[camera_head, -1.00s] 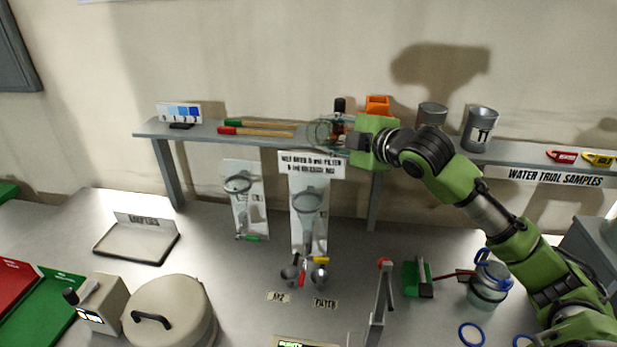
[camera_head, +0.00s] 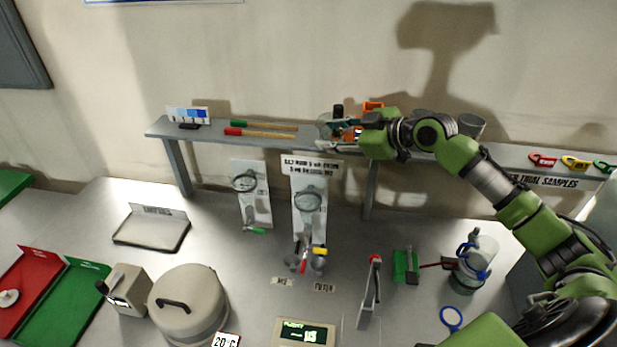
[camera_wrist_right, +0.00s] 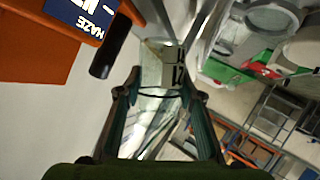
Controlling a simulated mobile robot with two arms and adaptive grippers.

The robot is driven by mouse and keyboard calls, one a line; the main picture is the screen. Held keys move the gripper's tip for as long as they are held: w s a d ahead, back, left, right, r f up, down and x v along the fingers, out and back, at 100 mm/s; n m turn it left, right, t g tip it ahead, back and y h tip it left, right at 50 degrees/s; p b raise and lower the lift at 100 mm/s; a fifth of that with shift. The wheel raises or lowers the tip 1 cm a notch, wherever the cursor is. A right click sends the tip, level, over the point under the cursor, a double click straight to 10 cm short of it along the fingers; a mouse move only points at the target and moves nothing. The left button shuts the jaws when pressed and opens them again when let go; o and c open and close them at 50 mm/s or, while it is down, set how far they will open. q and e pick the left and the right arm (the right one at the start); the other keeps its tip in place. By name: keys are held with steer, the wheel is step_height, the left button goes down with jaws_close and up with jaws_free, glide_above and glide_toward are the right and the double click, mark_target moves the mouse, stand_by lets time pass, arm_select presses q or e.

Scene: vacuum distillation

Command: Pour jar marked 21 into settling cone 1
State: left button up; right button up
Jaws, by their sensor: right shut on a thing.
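My right gripper (camera_head: 347,131) is shut on a clear glass jar (camera_head: 325,124) at shelf height, left of the orange box. In the right wrist view the jar (camera_wrist_right: 160,92) sits between the two fingers, with a dark-numbered label (camera_wrist_right: 176,72) that seems to read 21. Its tilt and contents are hard to tell. Two glass settling cones stand against white backing plates below the shelf: a left one (camera_head: 245,181) and a right one (camera_head: 308,199). The jar is above and slightly right of the right cone in the picture. Their numbers are not legible. My left gripper is not in view.
The grey shelf (camera_head: 218,139) holds red and green handled sticks, a colour card (camera_head: 187,114), an orange box (camera_head: 373,106) and metal cups (camera_head: 471,124). Below are a stand (camera_head: 370,293), a lidded pot (camera_head: 187,303) and a blue-ringed bottle (camera_head: 475,263).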

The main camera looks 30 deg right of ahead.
mark_target(338, 120)
steer(key=shift+w+d+r+m, duration=0.15)
steer(key=shift+d+r+m, duration=0.15)
steer(key=shift+r, duration=0.1)
steer(key=shift+w+d+f+m+y+b, duration=0.1)
steer(key=shift+d+f+m+y+b, duration=0.15)
steer(key=shift+f+m+y, duration=0.2)
steer(key=shift+w+d+r+m, duration=0.1)
steer(key=shift+d+m, duration=0.1)
steer(key=shift+m, duration=0.05)
step_height(338, 120, up, 3)
steer(key=shift+w+d+f+y+p, duration=0.15)
steer(key=shift+y+p, duration=0.1)
steer(key=shift+p, duration=0.65)
steer(key=shift+d+r+m+g+y, duration=0.1)
steer(key=shift+r+m+g+y, duration=0.25)
steer(key=shift+r, duration=0.55)
steer(key=shift+d+r+m, duration=0.1)
steer(key=shift+r+m, duration=0.15)
steer(key=shift+r, duration=0.8)
step_height(338, 120, up, 9)
steer(key=s+a+r+b, duration=0.2)
steer(key=s+a+b, duration=0.7)
steer(key=s, duration=0.4)
step_height(338, 120, down, 7)
steer(key=b, duration=0.6)
steer(key=shift+a, duration=0.3)
